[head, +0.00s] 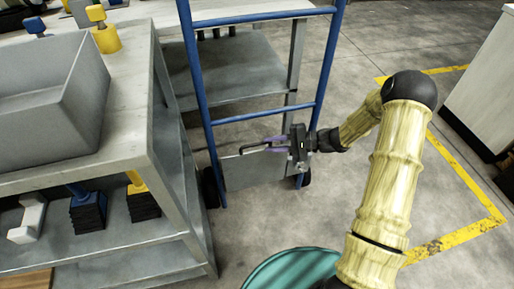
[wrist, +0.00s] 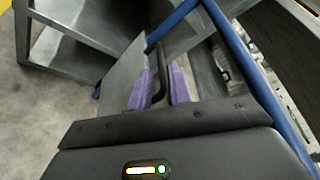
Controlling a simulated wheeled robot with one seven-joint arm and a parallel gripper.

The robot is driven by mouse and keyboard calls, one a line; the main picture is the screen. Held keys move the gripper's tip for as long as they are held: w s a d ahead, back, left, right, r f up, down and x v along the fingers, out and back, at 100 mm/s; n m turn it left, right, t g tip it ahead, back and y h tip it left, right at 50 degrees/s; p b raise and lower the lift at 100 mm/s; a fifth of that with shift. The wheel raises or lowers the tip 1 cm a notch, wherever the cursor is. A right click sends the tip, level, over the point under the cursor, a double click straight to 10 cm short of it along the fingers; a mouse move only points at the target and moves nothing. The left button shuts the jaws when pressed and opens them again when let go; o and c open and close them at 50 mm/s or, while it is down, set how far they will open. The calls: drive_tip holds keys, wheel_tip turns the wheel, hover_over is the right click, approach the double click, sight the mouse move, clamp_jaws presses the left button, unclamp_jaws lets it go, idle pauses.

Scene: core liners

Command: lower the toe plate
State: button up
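A blue hand truck (head: 196,86) stands upright in the head view. Its grey toe plate (head: 246,172) is folded up against the lower frame, and a black handle (head: 252,148) sticks out from it. My gripper (head: 268,144) is at the plate, its purple fingers on either side of the handle. In the wrist view the black handle (wrist: 161,75) stands between the two fingers (wrist: 160,84), which are apart. I see no clear contact on both sides. The grey plate (wrist: 122,76) lies beyond the left finger. The plate's lower edge is partly hidden in the wrist view.
A metal workbench (head: 135,130) with a grey bin (head: 60,110) and shelves stands close on the left. A grey metal table (head: 240,75) is behind the truck. A green round object (head: 290,270) is at the bottom.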

sight(257, 145)
drive_tip(key=b+x, duration=0.1)
drive_tip(key=x, duration=0.4)
drive_tip(key=shift+w+a, duration=0.1)
clamp_jaws()
